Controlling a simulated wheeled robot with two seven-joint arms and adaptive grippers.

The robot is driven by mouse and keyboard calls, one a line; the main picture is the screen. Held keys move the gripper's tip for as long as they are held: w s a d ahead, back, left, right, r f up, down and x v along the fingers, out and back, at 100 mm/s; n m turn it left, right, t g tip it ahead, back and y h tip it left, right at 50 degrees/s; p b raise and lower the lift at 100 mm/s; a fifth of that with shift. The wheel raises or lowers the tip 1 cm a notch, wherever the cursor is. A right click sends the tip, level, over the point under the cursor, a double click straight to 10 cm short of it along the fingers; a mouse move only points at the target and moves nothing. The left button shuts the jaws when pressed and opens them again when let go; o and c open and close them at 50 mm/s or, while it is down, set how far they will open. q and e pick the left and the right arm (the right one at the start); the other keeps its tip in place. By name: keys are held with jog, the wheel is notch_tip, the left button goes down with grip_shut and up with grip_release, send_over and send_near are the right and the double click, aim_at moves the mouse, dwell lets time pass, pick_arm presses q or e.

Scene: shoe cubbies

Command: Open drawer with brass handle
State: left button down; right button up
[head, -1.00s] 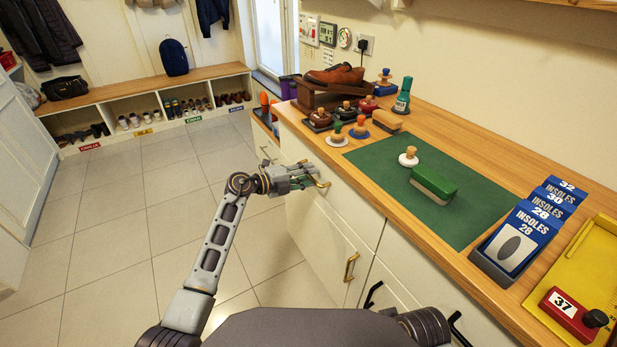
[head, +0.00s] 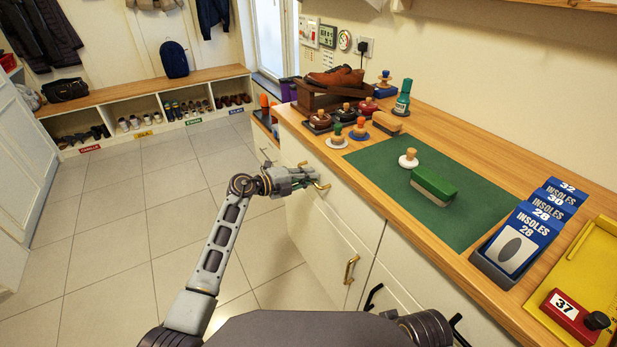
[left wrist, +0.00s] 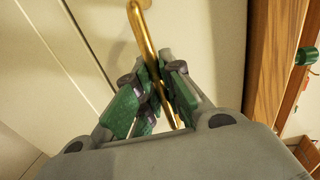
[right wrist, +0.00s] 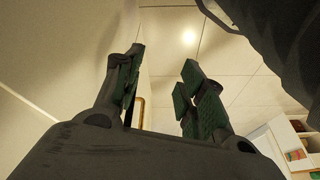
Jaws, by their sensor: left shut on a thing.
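The white drawer (head: 345,204) is under the wooden counter, its front looking flush with the cabinet. Its brass handle (head: 321,185) sticks out at the end of my left gripper (head: 312,178). In the left wrist view the brass bar (left wrist: 153,45) runs between the green-padded fingers of my left gripper (left wrist: 166,75), which are shut on it. The fingers hide part of the bar. My right gripper (right wrist: 160,88) shows only in the right wrist view, with its fingers apart and nothing held between them.
A second brass handle (head: 351,268) is on the cupboard door below. Black handles (head: 373,296) are on the fronts to the right. The counter holds a green mat (head: 440,205), a green brush (head: 433,186) and an insole box (head: 515,240). The tiled floor at left is clear.

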pick_arm(q)
jog(key=shift+s+a, duration=0.1)
jog(key=f+p+v, duration=0.2)
jog(key=p+v, duration=0.4)
jog(key=v, duration=0.6)
jog(key=a+f+p+v, duration=0.1)
jog(key=f+p+v, duration=0.2)
jog(key=v, duration=1)
jog(key=shift+s+a+f+p, duration=0.2)
jog(key=shift+s+p, duration=0.25)
jog(key=shift+p, duration=1.35)
pick_arm(e)
jog(key=s+d+f, duration=0.2)
jog(key=f, duration=0.6)
jog(key=s+d+f+h, duration=0.1)
jog(key=s+d+f, duration=0.1)
jog(key=f, duration=0.7)
jog(key=s+d+f, duration=0.2)
jog(key=d+f, duration=0.1)
jog(key=f, duration=0.5)
jog(key=shift+d+f+g+h, duration=0.2)
jog(key=shift+d+g+h, duration=0.2)
